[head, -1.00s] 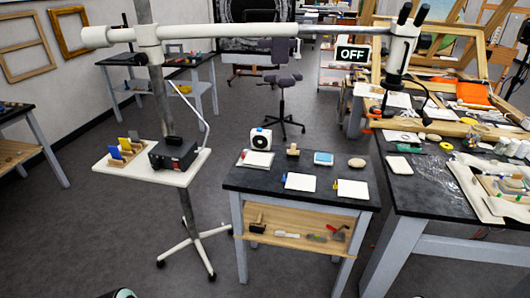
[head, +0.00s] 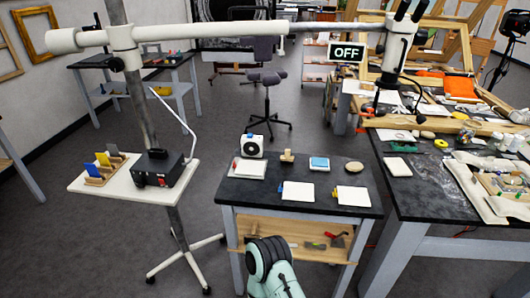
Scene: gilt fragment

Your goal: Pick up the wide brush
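I cannot pick out the wide brush with certainty. A small wooden block-like piece (head: 287,156) stands at the back of the small black-topped table (head: 325,180). It may be a brush or another tool. Small tools lie on the wooden shelf (head: 300,258) below, among them a green one (head: 314,245) and one with a red part (head: 337,238). Neither gripper's fingers show in the head view.
The table also holds a white round-faced device (head: 252,146), white pads (head: 298,191), a blue-topped box (head: 319,163) and an oval tan piece (head: 354,166). A wheeled stand with a white tray (head: 122,184) is at left. A cluttered workbench (head: 420,178) is at right.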

